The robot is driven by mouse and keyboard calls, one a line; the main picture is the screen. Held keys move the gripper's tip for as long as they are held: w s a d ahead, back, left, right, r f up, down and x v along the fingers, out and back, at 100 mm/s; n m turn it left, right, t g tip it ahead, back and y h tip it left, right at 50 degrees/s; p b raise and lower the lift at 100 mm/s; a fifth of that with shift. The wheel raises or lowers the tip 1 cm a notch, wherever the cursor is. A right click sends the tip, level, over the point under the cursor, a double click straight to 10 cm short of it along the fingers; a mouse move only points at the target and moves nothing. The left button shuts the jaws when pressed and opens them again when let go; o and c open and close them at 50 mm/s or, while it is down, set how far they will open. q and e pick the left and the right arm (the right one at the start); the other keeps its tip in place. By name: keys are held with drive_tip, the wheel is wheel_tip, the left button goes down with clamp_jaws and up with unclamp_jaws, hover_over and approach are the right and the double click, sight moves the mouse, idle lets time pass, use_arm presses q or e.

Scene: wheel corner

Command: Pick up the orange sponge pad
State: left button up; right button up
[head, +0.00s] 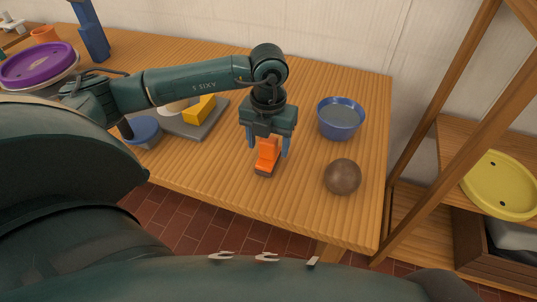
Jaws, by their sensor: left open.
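The orange sponge pad (267,155) stands on the wooden table near its front edge. It is bright orange with a darker strip at its base. My left gripper (268,151) points down over the pad with its two blue-tipped fingers apart, one on each side of it. The left finger looks a little clear of the pad; whether the right finger touches it I cannot tell. The top of the pad is partly hidden under the gripper body. My right gripper does not show.
A brown ball (342,177) and a blue bowl (340,119) stand to the right on the table (300,215). A grey board (213,122) with a yellow block (199,109) and a blue container (142,132) lie to the left. A wooden shelf with a yellow dish (500,185) stands at right.

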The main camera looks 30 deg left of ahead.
sight(268, 151)
use_arm(q)
drive_tip(key=shift+f, duration=1.55)
drive_tip(key=shift+c, duration=0.3)
drive_tip(key=shift+r, duration=0.1)
drive_tip(key=c, duration=1.1)
